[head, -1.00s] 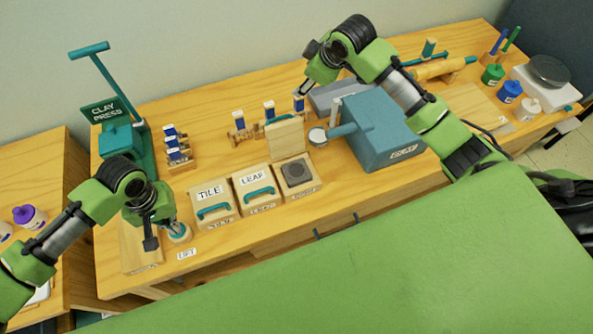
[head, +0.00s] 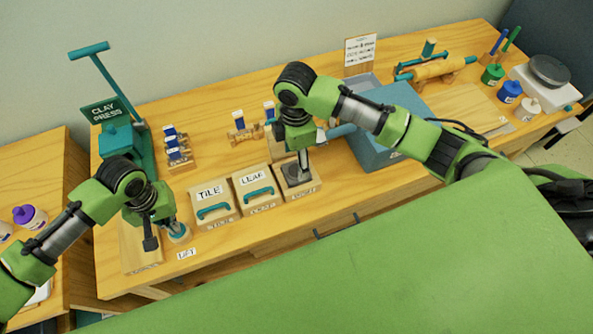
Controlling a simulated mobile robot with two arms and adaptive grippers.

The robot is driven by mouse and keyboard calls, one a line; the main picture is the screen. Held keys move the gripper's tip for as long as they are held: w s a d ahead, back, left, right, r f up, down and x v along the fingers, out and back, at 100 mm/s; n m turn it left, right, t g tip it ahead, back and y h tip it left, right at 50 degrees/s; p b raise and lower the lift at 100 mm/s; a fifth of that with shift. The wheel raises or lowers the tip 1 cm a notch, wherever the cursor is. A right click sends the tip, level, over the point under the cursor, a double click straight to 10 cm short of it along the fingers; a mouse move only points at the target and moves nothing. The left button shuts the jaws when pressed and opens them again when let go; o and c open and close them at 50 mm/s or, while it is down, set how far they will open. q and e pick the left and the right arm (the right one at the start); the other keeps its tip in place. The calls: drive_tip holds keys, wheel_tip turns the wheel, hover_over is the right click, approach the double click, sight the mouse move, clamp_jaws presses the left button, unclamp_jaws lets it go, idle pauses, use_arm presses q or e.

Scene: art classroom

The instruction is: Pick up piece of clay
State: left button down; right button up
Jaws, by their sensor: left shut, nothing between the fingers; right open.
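No separate piece of clay can be made out with certainty. The blue-grey box (head: 375,150), whose "CLAY" label is now mostly covered by my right arm, stands right of centre on the table. My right gripper (head: 301,172) points down, open, over the open wooden mould box (head: 304,191), which has a dark grey inside. The gripper hides part of that inside, so I cannot tell whether it touches anything there.
Closed "TILE" (head: 212,203) and "LEAF" (head: 255,190) boxes with teal handles stand left of the open box. A teal clay press (head: 118,140) stands at the back left. A rolling pin (head: 437,70), bottles and a scale (head: 547,75) are at the right.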

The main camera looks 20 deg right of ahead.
sight(296, 170)
drive_tip(key=shift+w+d+f, duration=0.15)
drive_tip(key=shift+f, duration=2.6)
drive_tip(key=c, duration=1)
